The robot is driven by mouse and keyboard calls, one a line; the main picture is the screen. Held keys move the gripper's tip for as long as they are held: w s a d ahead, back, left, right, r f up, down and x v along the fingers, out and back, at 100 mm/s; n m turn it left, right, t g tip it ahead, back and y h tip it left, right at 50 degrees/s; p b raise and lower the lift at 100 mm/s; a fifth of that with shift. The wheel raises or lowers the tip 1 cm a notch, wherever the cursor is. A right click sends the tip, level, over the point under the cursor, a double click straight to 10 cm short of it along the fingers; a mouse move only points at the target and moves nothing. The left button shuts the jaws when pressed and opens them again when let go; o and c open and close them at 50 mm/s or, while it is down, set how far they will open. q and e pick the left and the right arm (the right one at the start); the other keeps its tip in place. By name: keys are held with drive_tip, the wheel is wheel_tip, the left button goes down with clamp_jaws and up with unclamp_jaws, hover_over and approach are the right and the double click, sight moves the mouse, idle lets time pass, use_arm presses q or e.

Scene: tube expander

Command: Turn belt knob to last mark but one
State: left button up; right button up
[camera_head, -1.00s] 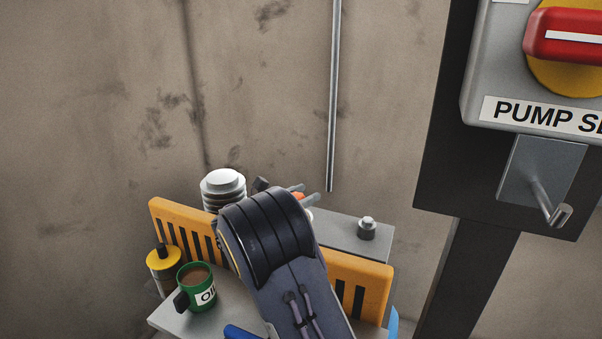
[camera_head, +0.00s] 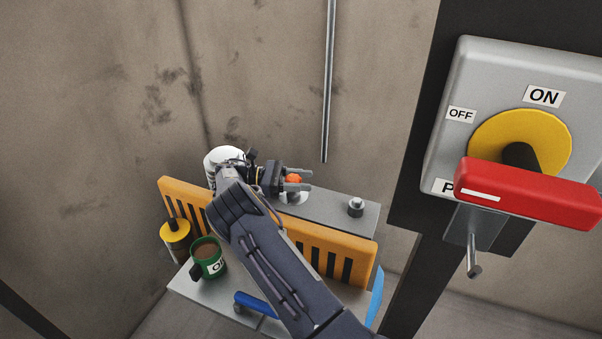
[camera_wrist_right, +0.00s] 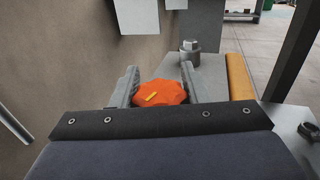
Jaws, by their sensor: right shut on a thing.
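The orange scalloped knob (camera_head: 293,179) sits on a light round base on the grey top of the machine. My right gripper (camera_head: 301,181) reaches it from the left, with its fingers on either side of it. In the right wrist view the knob (camera_wrist_right: 161,94) is between the two grey fingers (camera_wrist_right: 160,87), and the gripper is shut on it. A short yellow mark shows on the knob's face there. The dial marks around the knob are hidden or too small to read. My left gripper is not in view.
An orange slotted guard (camera_head: 345,255) stands in front of the knob. A bolt (camera_head: 356,207) is to its right and a ribbed white cylinder (camera_head: 222,160) to its left. A green mug (camera_head: 208,257) and yellow-topped can (camera_head: 175,234) stand in front. A red-handled switch (camera_head: 530,193) is at right.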

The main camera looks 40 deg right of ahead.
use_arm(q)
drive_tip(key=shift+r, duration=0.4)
use_arm(e)
drive_tip(key=shift+m+g+y, duration=0.4)
drive_tip(key=shift+y, duration=0.1)
drive_tip(key=o, duration=1)
drive_tip(key=shift+c, duration=0.2)
